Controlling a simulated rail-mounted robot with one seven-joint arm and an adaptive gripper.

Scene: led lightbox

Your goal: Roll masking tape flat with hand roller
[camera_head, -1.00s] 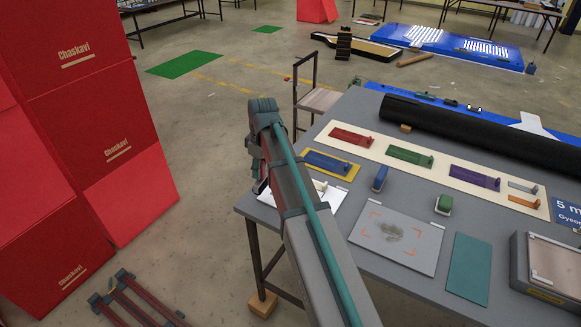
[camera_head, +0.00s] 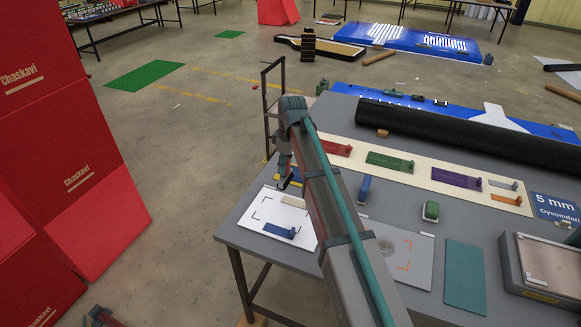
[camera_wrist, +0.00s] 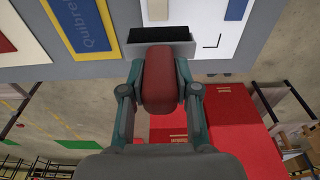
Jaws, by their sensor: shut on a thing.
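My gripper (camera_wrist: 160,76) is shut on the red handle of the hand roller (camera_wrist: 160,90). In the wrist view the tool's grey frame and black roller (camera_wrist: 160,34) extend beyond the fingers, over the table's edge area. In the head view my gripper (camera_head: 287,176) is beyond the front end of my arm, over the table's left part, and the held tool is hardly visible. A white board (camera_head: 262,222) with black corner marks lies below it; it also shows in the wrist view (camera_wrist: 232,38). A blue piece (camera_head: 280,231) lies on it. I cannot make out masking tape.
The grey table (camera_head: 232,240) also bears a grey board with orange marks (camera_head: 405,258), a teal mat (camera_head: 465,275), a green-and-white block (camera_head: 431,211), a strip with coloured tools (camera_head: 440,189) and a black tube (camera_head: 470,135). Red boxes (camera_head: 80,170) stand left, across open floor.

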